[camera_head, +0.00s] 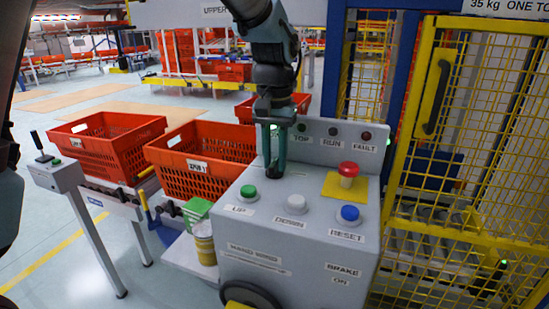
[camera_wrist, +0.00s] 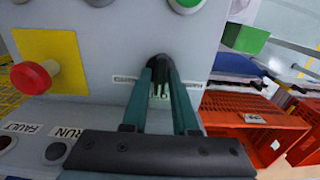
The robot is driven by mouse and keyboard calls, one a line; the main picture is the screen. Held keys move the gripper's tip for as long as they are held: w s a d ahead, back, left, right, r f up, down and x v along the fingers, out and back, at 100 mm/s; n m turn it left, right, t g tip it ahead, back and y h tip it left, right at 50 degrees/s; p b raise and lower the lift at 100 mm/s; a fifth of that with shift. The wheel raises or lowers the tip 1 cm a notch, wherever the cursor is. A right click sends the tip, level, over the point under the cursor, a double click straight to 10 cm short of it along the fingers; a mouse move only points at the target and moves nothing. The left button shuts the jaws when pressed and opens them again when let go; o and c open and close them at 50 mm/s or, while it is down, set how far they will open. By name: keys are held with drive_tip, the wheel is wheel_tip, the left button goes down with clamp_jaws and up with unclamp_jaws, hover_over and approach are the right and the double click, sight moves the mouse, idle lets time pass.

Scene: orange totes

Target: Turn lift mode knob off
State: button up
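The lift mode knob is a small black knob (camera_head: 274,173) on the grey console top, behind the UP button. It also shows in the wrist view as a dark round shape (camera_wrist: 158,62) at the fingertips. My gripper (camera_head: 274,163) points down at it, with its two teal fingers apart. In the wrist view my gripper (camera_wrist: 161,76) has a fingertip at each side of the knob. The fingers partly hide the knob, so I cannot tell whether they touch it or which way it is turned. Label text beside it is partly covered.
The grey console (camera_head: 300,262) also carries a green button (camera_head: 248,192), a white button (camera_head: 296,202), a blue button (camera_head: 350,213) and a red emergency stop (camera_head: 348,170). Indicator lamps stand behind my gripper. Orange totes (camera_head: 110,145) are at left; a yellow mesh fence (camera_head: 470,130) is at right.

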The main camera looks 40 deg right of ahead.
sight(274, 162)
drive_tip(key=shift+o, duration=1.3)
wheel_tip(274, 162, up, 11)
drive_tip(key=b, duration=0.1)
drive_tip(key=shift+b, duration=0.3)
drive_tip(key=shift+f, duration=0.1)
